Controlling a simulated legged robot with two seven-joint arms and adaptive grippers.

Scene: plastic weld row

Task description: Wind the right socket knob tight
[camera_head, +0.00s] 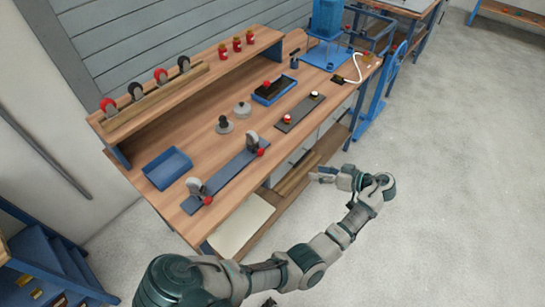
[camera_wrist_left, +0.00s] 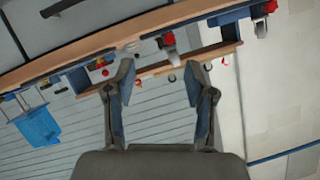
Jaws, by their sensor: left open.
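A dark blue rail (camera_head: 229,174) lies along the front of the wooden bench, with a grey socket bracket near each end. The right bracket (camera_head: 253,140) carries a red knob (camera_head: 261,152) on its front side. The left bracket (camera_head: 195,186) carries a similar red knob (camera_head: 207,200). My left gripper (camera_head: 316,175) is open and empty, in front of the bench and to the right of the right knob, apart from it. In the left wrist view its fingers (camera_wrist_left: 160,82) are spread, and the right knob (camera_wrist_left: 168,39) shows beyond them.
A dark plate (camera_head: 300,112) with a red and a white knob lies right of the rail. A blue tray (camera_head: 167,168) and grey round parts (camera_head: 243,109) sit on the bench. A raised shelf (camera_head: 200,78) runs behind. The floor in front (camera_head: 440,200) is clear.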

